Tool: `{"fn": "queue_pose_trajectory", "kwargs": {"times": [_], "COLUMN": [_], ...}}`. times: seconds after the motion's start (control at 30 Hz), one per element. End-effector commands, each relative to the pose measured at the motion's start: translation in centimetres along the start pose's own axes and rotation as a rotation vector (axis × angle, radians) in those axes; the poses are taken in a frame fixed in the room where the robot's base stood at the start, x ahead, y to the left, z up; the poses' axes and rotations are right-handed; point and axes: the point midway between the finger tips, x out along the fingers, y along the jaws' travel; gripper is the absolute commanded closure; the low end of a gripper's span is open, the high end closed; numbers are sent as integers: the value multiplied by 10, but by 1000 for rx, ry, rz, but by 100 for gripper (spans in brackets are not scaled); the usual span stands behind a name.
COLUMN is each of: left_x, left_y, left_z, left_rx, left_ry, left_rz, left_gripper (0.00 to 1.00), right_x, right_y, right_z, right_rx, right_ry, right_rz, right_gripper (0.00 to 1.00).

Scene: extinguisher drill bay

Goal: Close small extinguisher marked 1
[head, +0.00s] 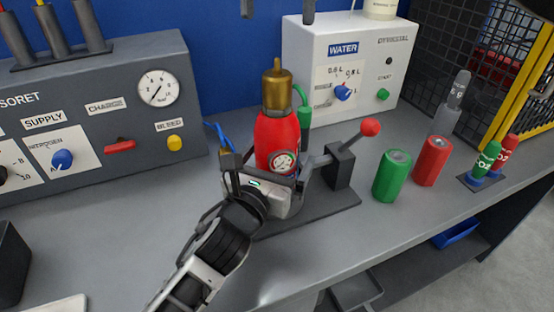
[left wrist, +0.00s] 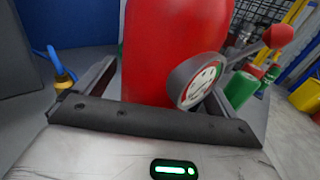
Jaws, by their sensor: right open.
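A small red extinguisher (head: 277,138) stands upright on a dark base plate (head: 325,212). Its brass-coloured head (head: 277,86) is on top. A round gauge (head: 284,163) is at its front and shows large in the left wrist view (left wrist: 198,82). No number 1 is readable on it. My left gripper (head: 266,176) is low at the body, its fingers on both sides of the red body (left wrist: 165,60), seemingly shut on it; the right fingertip is hidden behind the gauge. My right gripper (head: 278,12) shows only two spread dark fingertips above the brass head, open and empty.
A red-knobbed lever (head: 370,127) stands right of the extinguisher. Green (head: 392,177) and red (head: 432,162) cylinders stand farther right. A white WATER unit (head: 345,70) is behind, and a grey gauge panel (head: 95,115) is at left.

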Motion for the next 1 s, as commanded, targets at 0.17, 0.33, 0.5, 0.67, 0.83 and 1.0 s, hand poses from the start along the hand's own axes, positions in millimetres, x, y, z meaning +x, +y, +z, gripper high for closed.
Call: {"fn": "queue_pose_trajectory", "kwargs": {"times": [0.17, 0.33, 0.5, 0.67, 0.83, 1.0], "left_x": [0, -8, -39, -79, -119, -146], "left_y": [0, 1, 1, 0, 0, 0], "left_z": [1, 1, -1, -2, -2, -2], "left_rx": [1, 3, 4, 3, 0, 0], "left_ry": [-3, -3, 0, 1, 2, 1], "left_rz": [1, 1, 0, -1, -1, -1], "left_gripper": [5, 5, 5, 5, 5, 5], "right_x": [0, 1, 3, 6, 12, 16], "right_y": [0, 0, 0, 0, 0, 0], "right_z": [0, 0, 0, 0, 0, 0], "right_rx": [0, 1, 1, 0, 0, 1], "right_ry": [0, 0, 0, 0, 0, 0], "right_rz": [0, 0, 0, 0, 0, 0], "right_gripper": [33, 33, 33, 33, 33, 33]}}
